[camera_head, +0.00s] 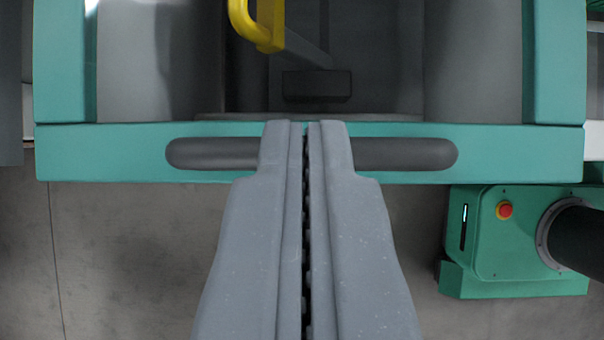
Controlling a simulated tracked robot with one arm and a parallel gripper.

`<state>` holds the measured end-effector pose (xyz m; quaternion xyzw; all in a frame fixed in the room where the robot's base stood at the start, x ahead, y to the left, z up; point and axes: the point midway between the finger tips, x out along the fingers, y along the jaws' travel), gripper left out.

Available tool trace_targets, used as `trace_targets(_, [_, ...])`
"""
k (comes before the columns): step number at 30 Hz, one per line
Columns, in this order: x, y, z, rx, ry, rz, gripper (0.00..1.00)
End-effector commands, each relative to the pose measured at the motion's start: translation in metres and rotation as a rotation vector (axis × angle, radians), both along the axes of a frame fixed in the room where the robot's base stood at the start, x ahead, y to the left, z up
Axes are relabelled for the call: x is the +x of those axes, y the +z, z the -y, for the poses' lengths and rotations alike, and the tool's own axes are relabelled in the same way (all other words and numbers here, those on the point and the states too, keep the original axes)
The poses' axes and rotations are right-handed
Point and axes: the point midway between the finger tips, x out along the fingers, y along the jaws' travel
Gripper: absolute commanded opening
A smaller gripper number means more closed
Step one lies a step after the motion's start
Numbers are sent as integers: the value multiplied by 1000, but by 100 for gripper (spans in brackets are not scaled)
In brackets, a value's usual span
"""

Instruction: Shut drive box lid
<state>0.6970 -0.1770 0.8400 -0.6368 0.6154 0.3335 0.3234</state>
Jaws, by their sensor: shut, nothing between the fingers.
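My gripper (305,128) is shut and empty, its two grey fingers side by side and pointing away from the camera. Its tips overlap the middle of a dark, rounded bar or slot (408,154) in the front rail of a teal frame (110,152). I cannot tell whether the tips touch it. Behind the rail is a grey recess with a dark block (317,84). No part is clearly recognisable as the drive box lid; whether the teal frame belongs to it I cannot tell.
A bent yellow bar (257,28) stands at the top, over the recess. A teal unit (488,260) with a red button (505,210) and a black cylinder (585,238) sits at the lower right. Bare grey floor (120,260) shows at the lower left.

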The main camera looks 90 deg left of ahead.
Motion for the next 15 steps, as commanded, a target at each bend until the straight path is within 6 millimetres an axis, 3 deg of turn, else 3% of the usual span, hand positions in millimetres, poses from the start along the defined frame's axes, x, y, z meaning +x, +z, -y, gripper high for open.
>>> trace_targets(1, [-1,-11,-2,-6,0,-6,0])
trace_targets(3, [-1,-14,-2,-13,0,-6,0])
trace_targets(15, [-4,-18,-2,-8,-4,-16,0])
